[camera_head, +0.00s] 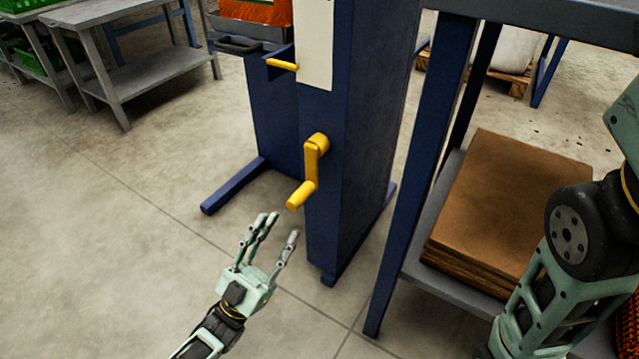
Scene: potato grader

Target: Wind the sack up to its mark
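A yellow crank (313,165) sits on the side of a tall blue post (345,150). Its arm hangs down and its grip points toward the lower left. My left gripper (277,232) is below and left of the crank grip, fingers spread and empty, apart from it. An orange sack (254,10) shows only in part at the top edge, beside the post. A white panel (314,40) is on the post; no mark can be made out on it. My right arm is at the right edge; its gripper is out of view.
A small yellow lever (282,65) sticks out higher on the post. A blue foot bar (233,186) lies on the floor. A blue-framed table with stacked brown sheets (510,195) stands right. Grey benches (130,40) stand back left. The floor at left is clear.

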